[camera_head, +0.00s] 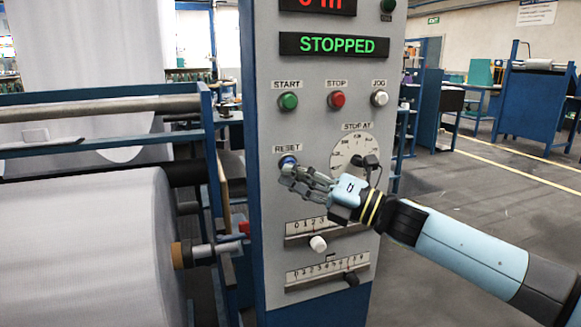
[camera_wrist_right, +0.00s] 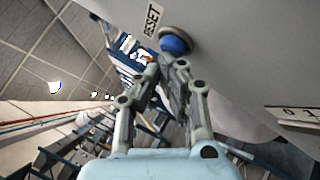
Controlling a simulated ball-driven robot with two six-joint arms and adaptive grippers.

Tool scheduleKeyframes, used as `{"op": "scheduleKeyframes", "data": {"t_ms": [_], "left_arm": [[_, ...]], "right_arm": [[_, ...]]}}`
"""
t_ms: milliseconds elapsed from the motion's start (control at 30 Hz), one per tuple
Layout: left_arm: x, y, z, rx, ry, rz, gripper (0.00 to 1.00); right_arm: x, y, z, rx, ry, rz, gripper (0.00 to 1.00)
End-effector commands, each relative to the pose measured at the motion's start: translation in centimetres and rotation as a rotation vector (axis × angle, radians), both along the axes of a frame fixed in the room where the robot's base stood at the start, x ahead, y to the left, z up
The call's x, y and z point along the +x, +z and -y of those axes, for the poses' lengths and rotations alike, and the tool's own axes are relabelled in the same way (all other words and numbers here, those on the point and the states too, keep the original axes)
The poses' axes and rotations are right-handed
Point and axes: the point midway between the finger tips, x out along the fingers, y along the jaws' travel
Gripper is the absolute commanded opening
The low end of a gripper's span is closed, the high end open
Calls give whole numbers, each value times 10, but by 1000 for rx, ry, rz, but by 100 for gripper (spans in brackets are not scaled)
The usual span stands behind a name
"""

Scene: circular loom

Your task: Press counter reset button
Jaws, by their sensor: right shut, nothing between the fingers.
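The blue reset button (camera_head: 288,161) sits under the RESET label on the grey control panel (camera_head: 300,115). It also shows in the right wrist view (camera_wrist_right: 175,42), near the top middle, beside its sideways label. My right gripper (camera_head: 288,172) comes in from the right and is shut and empty. Its fingertips are at the lower edge of the button in the head view. In the wrist view the fingertips (camera_wrist_right: 167,60) lie just below the button; I cannot tell whether they touch it. My left gripper is not in view.
The panel also carries a green start button (camera_head: 288,101), a red stop button (camera_head: 337,99), a white jog button (camera_head: 379,98), a dial (camera_head: 352,150) and two sliders. A display (camera_head: 334,45) reads STOPPED. A large white fabric roll (camera_head: 90,250) stands at the left. Open floor lies right.

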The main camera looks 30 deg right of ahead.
Motion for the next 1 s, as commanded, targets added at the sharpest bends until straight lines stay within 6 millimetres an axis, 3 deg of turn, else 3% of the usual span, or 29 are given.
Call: {"op": "scheduleKeyframes", "data": {"t_ms": [467,1000], "left_arm": [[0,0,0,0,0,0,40],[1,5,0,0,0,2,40]], "right_arm": [[1,1,0,0,-1,1,0],[-16,0,-4,-1,0,0,0]]}}
